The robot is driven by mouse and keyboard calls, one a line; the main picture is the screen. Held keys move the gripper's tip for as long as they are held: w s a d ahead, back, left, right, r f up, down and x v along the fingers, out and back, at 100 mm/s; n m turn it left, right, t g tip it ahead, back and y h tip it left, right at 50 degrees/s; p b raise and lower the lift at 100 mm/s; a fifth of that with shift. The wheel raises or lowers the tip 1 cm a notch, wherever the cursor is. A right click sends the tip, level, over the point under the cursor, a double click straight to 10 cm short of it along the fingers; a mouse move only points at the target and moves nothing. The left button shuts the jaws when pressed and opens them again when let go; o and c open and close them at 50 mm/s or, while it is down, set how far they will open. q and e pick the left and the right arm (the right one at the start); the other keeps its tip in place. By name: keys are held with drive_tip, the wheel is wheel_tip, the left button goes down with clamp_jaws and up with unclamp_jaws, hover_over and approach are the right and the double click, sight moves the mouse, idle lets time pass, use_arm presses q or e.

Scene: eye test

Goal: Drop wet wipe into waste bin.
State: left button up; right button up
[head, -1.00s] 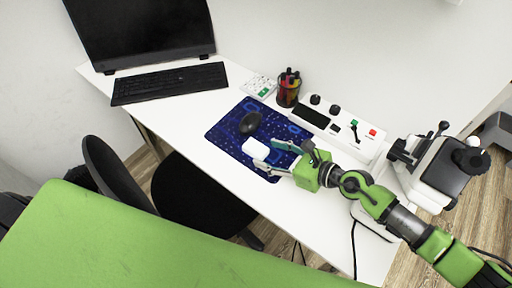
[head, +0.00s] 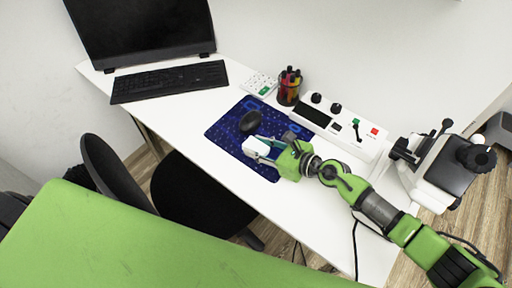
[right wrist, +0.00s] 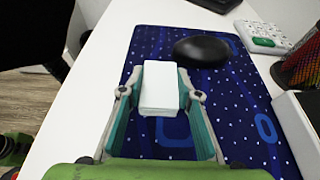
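A white block-shaped item (head: 256,146), which I take for the wet wipe, is on the blue patterned mouse pad. It also shows in the right wrist view (right wrist: 160,88) between the two teal fingers. My right gripper (head: 268,149) is open, with one finger on each side of the white item. Narrow gaps seem to show beside it in the right wrist view; whether a finger touches it is hard to tell. I see no waste bin in these views. My left gripper is out of view.
The mouse pad (head: 222,137) lies on the white desk (head: 180,110). A black mouse (head: 250,121) is just beyond the white item. A pen holder (head: 289,87), control panel (head: 345,128), keyboard (head: 170,82) and monitor (head: 140,30) stand around. A black chair (head: 195,195) is at the front.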

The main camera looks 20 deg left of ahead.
sight(258, 148)
idle(0.3)
wheel_tip(258, 148, up, 4)
drive_tip(key=p, duration=0.2)
drive_tip(key=shift+s+d+p, duration=0.1)
drive_tip(key=shift+p, duration=0.3)
drive_tip(key=s+d+r+p, duration=0.2)
drive_tip(key=s+r, duration=0.2)
drive_tip(key=s, duration=0.2)
drive_tip(key=s+d+r+p, duration=0.2)
drive_tip(key=s+r+p, duration=0.1)
drive_tip(key=s+r, duration=0.2)
drive_tip(key=shift+s+d+p, duration=0.3)
drive_tip(key=shift+s+d, duration=0.05)
drive_tip(key=shift+s, duration=0.65)
